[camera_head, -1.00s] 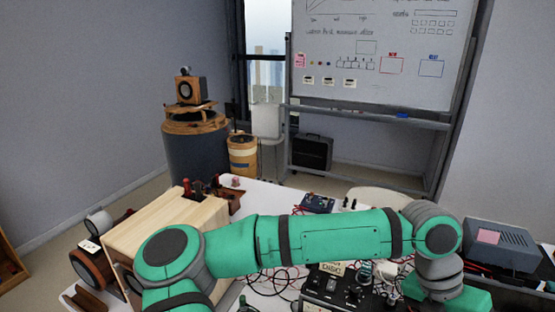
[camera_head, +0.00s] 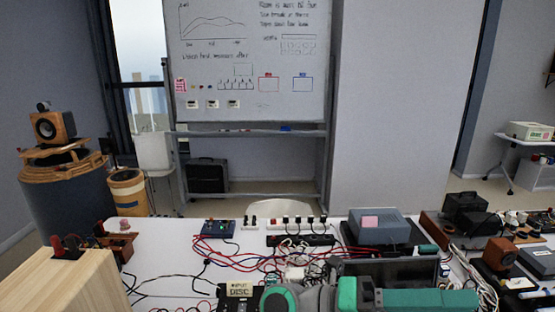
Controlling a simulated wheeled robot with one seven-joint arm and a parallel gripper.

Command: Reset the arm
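My green and grey arm (camera_head: 365,298) lies low across the bottom edge of the head view, in front of the white table (camera_head: 180,243). A round green joint (camera_head: 281,298) shows at its left, then grey links and a long green link (camera_head: 431,299) to the right. Much of the arm is cut off by the lower edge. My gripper does not show, so its opening and contents are hidden.
A wooden speaker box (camera_head: 77,285) stands at the lower left. Red and black cables, a power strip (camera_head: 293,222), a grey box (camera_head: 377,226) with a pink note and several devices crowd the table. A whiteboard (camera_head: 247,60) stands behind.

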